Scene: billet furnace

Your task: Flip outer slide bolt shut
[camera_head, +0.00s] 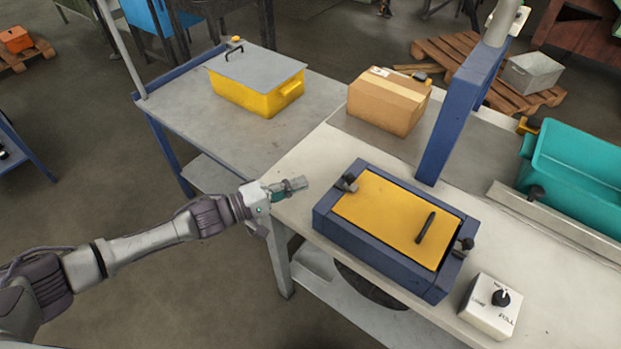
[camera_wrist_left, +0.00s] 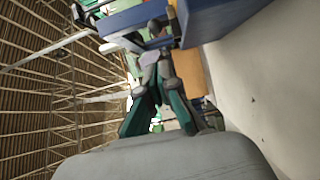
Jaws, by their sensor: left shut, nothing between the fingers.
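A blue box (camera_head: 325,220) with a yellow-orange lid (camera_head: 385,215) sits on the light bench. The lid carries a black bar handle (camera_head: 425,228). A dark bolt fitting (camera_head: 346,183) is at the box's left end, and another (camera_head: 463,247) is at its right end. I cannot tell which is the outer slide bolt, or its position. My left gripper (camera_head: 301,183) is shut and empty, just left of the left fitting and apart from it. Its fingers (camera_wrist_left: 150,75) also show in the left wrist view, near blue and orange surfaces. My right gripper is not in view.
A white dial box (camera_head: 491,306) stands right of the blue box. A blue post (camera_head: 450,125) rises behind it. A cardboard box (camera_head: 388,104), a yellow bin (camera_head: 255,95) and a teal tub (camera_head: 575,165) stand further back. Bench surface left of the blue box is clear.

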